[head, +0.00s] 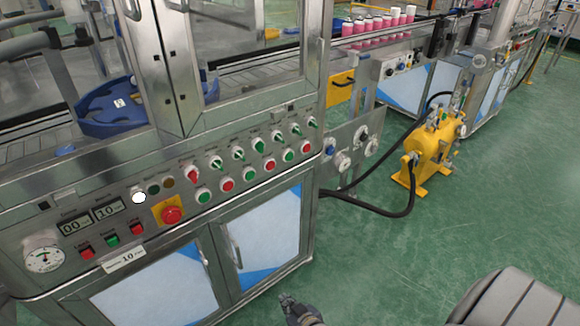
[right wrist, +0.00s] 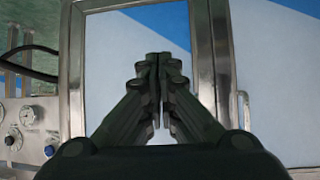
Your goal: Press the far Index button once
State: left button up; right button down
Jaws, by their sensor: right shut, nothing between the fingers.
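The control panel (head: 125,195) slopes across the front of the steel machine. Its lower row alternates green and red push buttons, from a green one (head: 203,197) on the left to a red one (head: 305,146) at the far right end. Their labels are too small to read, so I cannot tell which is the far Index button. My right gripper (head: 290,302) is low, in front of the cabinet and well apart from the panel. It is shut and empty. In the right wrist view its fingertips (right wrist: 158,62) are together before a cabinet door. My left gripper is out of view.
Selector switches (head: 238,153) sit above the buttons; a red emergency stop (head: 171,214) is on the left. A side plate with gauges (head: 343,160) juts out at the right. A yellow pump (head: 432,150) and black hoses stand beyond. The green floor (head: 400,240) there is partly clear.

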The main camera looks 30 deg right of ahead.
jog(key=w+d+r+m+t+h+b, duration=0.25)
jog(key=w+d+r, duration=0.3)
jog(key=r, duration=0.35)
jog(key=w+d+r+m+t+h+b, duration=0.15)
jog(key=w+d+r+t+b, duration=0.25)
jog(key=w+r, duration=0.45)
pick_arm(q)
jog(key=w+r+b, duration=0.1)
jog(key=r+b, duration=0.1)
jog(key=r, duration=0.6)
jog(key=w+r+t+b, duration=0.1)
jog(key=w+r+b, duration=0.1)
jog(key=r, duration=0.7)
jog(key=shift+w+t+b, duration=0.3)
jog(key=shift+b, duration=0.35)
pick_arm(e)
jog(key=s+d+r+m+t+h, duration=0.1)
jog(key=d+r+h, duration=0.3)
jog(key=r, duration=0.5)
jog(key=s+d+r+m+t+h, duration=0.1)
jog(key=s+d+r+m+h, duration=0.2)
jog(key=r, duration=0.6)
jog(key=shift+s+d+r+m+h, duration=0.2)
jog(key=shift+d+r+m+h, duration=0.2)
jog(key=shift+d+m+h, duration=0.15)
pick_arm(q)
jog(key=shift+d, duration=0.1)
pick_arm(e)
jog(key=shift+a, duration=0.1)
